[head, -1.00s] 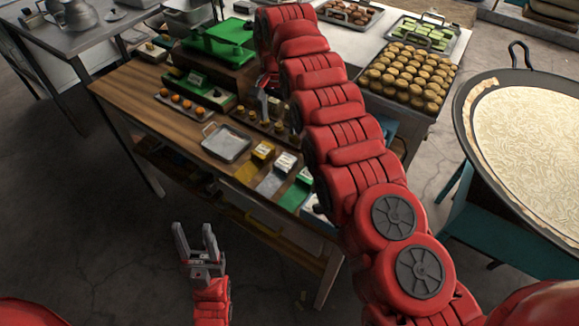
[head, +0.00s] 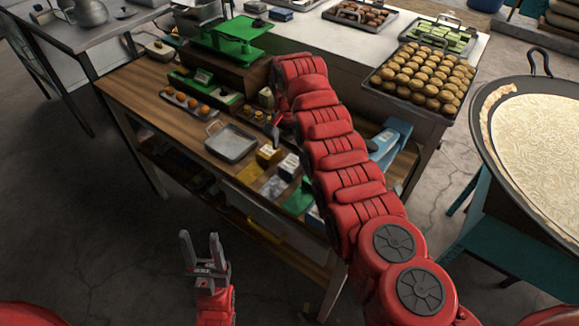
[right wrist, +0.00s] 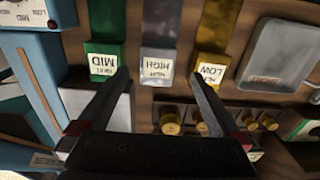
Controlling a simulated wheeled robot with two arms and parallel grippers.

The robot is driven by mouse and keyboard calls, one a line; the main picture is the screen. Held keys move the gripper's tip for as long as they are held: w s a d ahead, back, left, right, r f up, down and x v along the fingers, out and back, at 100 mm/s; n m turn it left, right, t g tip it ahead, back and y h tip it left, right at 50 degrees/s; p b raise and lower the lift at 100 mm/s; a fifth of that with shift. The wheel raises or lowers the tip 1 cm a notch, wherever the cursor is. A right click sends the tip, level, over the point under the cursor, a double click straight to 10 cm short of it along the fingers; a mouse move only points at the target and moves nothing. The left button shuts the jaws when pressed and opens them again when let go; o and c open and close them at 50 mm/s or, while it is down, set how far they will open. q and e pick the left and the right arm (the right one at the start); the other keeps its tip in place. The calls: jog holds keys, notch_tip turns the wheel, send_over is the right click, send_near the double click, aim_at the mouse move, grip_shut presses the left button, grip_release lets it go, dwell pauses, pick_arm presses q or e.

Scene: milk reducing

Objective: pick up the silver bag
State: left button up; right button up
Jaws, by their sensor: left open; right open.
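The silver bag (head: 275,187) lies on the wooden table between a yellow bag (head: 250,174) and a green bag (head: 299,199). In the right wrist view the silver bag (right wrist: 160,38) is in the middle, with a white "HIGH" label on its end. My right gripper (right wrist: 158,76) is open, its two fingers spread either side of that labelled end in the picture, with nothing between them. Contact cannot be told. In the head view my right arm partly hides this gripper (head: 275,128). My left gripper (head: 201,250) is open and empty in front of the table, away from the bags.
A metal tray (head: 232,143) lies left of the bags. Several small brass weights (right wrist: 171,119) stand close to my right fingers. A blue device (head: 388,140) is on the other side of my right arm. A green scale (head: 232,35) stands at the back.

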aim_at(289, 165)
jog(key=shift+f, duration=0.7)
jog(key=shift+f+p, duration=0.3)
jog(key=shift+p, duration=0.25)
jog(key=f, duration=0.1)
jog(key=p, duration=0.1)
jog(key=f, duration=0.1)
jog(key=shift+s+d+f, duration=0.15)
jog(key=shift+s+f, duration=0.1)
jog(key=shift+f, duration=0.1)
jog(key=shift+w+f, duration=0.1)
jog(key=shift+f, duration=0.4)
jog(key=shift+f+b, duration=0.25)
jog(key=shift+b, duration=0.1)
jog(key=shift+w+f, duration=0.1)
jog(key=shift+f, duration=0.1)
jog(key=c, duration=1.4)
